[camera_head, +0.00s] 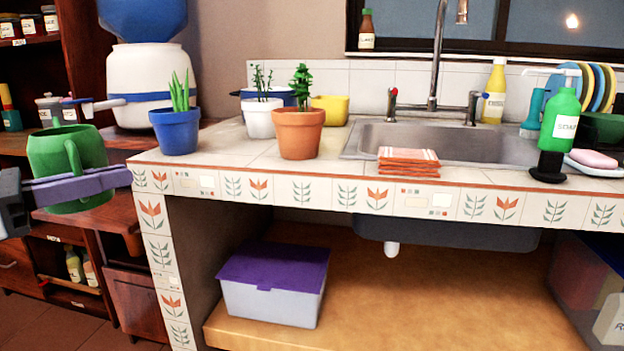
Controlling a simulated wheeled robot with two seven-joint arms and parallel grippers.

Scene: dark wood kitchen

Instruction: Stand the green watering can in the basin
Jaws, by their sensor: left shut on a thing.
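The green watering can (52,150) is at the far left of the head view, in front of the dark wood shelving and left of the counter. My left gripper (112,180) comes in from the left edge and is shut on the can. A long purple-grey finger crosses the can's lower part and hides some of it. The can looks roughly upright, with a curved handle facing me. The basin (365,137) is a steel sink set in the tiled counter, right of centre, well apart from the can. Its floor is mostly hidden. My right gripper is not in view.
A blue pot (175,132), a white pot (262,119) and a terracotta pot (298,133) stand on the counter's left part. Folded orange cloths (408,162) lie at the basin's front edge. A tall faucet (437,60) rises behind it. A green soap bottle (560,122) stands right.

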